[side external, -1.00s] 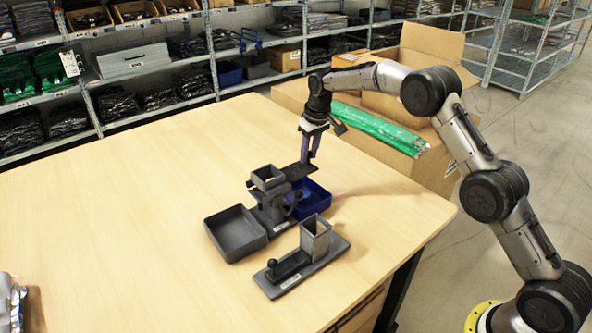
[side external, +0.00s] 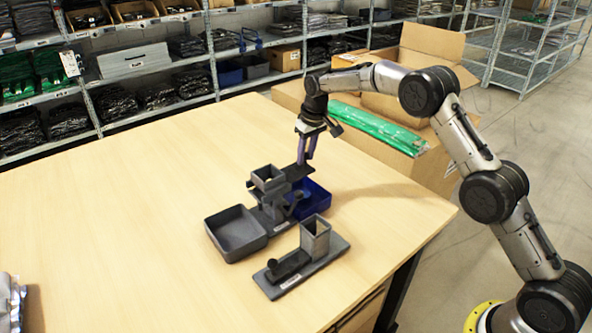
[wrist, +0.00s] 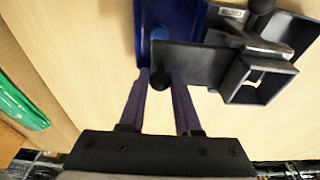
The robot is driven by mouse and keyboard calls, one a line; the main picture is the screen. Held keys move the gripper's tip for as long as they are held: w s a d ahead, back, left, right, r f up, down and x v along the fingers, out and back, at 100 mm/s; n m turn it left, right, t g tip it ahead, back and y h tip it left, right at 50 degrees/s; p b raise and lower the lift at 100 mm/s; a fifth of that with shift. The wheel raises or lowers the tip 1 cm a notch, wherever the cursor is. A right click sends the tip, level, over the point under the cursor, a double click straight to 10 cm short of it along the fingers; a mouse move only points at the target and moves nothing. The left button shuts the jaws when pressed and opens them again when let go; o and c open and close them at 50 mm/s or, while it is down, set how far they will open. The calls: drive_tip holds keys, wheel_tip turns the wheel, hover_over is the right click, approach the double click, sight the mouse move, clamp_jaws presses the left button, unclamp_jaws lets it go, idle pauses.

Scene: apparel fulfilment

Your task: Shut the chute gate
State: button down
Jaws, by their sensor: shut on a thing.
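The chute (side external: 268,182) is a dark grey square funnel on a stand in the middle of the table. It also shows in the wrist view (wrist: 232,90). Its gate, a flat dark grey plate (wrist: 190,60), sticks out from the chute's side over the blue tray (side external: 318,203). My gripper (side external: 303,162) points down at the plate's outer end. In the wrist view its two fingers (wrist: 161,74) are shut on a small dark knob (wrist: 160,79) at that end.
A dark grey tray (side external: 235,240) stands left of the chute. In front is a separate dark base (side external: 310,268) with a square tube (side external: 316,236) and a black knob. The table's left side is mostly clear. A cardboard box with green packages (side external: 380,125) stands behind.

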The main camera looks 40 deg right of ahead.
sight(287, 172)
drive_tip(key=shift+a, duration=3.1)
drive_tip(key=c, duration=0.6)
unclamp_jaws()
drive_tip(key=shift+c, duration=0.2)
wheel_tip(287, 172, up, 7)
drive_tip(key=shift+d, duration=0.1)
